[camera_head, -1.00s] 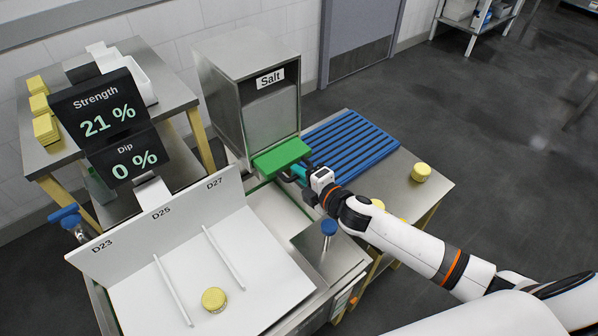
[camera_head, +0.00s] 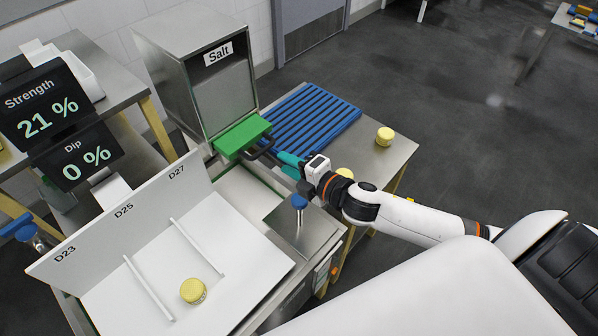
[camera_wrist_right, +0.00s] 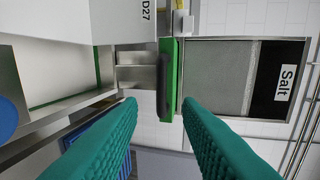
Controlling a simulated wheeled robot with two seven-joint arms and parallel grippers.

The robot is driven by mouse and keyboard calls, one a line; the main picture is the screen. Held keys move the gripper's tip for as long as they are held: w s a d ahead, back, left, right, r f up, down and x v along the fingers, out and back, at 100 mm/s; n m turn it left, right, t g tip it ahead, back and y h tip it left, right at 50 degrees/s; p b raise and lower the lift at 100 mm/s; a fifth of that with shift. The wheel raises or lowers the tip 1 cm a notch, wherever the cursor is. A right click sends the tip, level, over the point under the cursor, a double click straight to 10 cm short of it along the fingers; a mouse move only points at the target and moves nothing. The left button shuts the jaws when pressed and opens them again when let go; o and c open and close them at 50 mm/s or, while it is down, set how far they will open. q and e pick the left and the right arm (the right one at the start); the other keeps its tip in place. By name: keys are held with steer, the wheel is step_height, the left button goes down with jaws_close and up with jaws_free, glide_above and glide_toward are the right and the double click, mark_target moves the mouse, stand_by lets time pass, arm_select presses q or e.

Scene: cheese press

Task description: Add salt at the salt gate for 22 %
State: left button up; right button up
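The steel salt box (camera_head: 185,60) stands at the back with a "Salt" label, which also shows in the right wrist view (camera_wrist_right: 285,83). Its green gate (camera_head: 243,136) is at the bottom front and has a dark handle (camera_head: 262,147). My right gripper (camera_head: 286,161) is just right of the handle, with teal fingers. In the right wrist view the fingers (camera_wrist_right: 160,105) are apart and empty, with the handle (camera_wrist_right: 163,88) ahead between their tips. The Strength display (camera_head: 45,108) reads 21 %; the Dip display (camera_head: 82,157) reads 0 %. My left gripper is out of view.
A white tray (camera_head: 135,270) marked D23, D25 and D27 holds a yellow cheese (camera_head: 193,291). A blue knob (camera_head: 299,202) stands beside it. A blue slatted rack (camera_head: 315,120) and another yellow cheese (camera_head: 384,136) are on the right table.

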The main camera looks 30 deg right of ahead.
steer(key=shift+v, duration=1.55)
steer(key=shift+c, duration=0.2)
steer(key=shift+c, duration=1.4)
steer(key=shift+s+r+n, duration=0.1)
steer(key=shift+s+n, duration=0.1)
steer(key=shift+n, duration=0.6)
steer(key=c, duration=0.3)
steer(key=shift+s+d+r+n, duration=0.15)
steer(key=shift+s+n, duration=0.15)
steer(key=shift+n, duration=0.8)
jaws_close()
steer(key=s+d+n+g+p, duration=0.2)
steer(key=s+n, duration=0.2)
steer(key=n, duration=1)
steer(key=w+r+p+x, duration=0.1)
steer(key=p+x, duration=0.3)
steer(key=x, duration=0.9)
steer(key=shift+w+a+r+h, duration=0.2)
steer(key=shift+w+r+h, duration=0.1)
steer(key=shift+r, duration=0.4)
